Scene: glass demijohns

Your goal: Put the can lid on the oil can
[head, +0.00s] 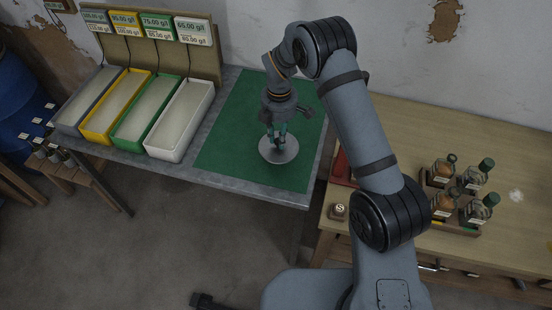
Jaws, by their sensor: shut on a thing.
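A round, flat grey can lid (269,157) is below my gripper, over the green mat on the metal table. My gripper (278,137) points down and is shut on the lid at its middle, where the grip itself is small and partly hidden. I cannot tell whether the lid touches the mat or is held above it. I cannot make out the oil can in the head view.
Grey, yellow, green and white trays (179,121) stand left of the green mat (232,160) under labelled signs. The mat around the lid is clear. On the wooden table at right, several bottles (478,172) stand close together. Blue barrels (18,90) are at far left.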

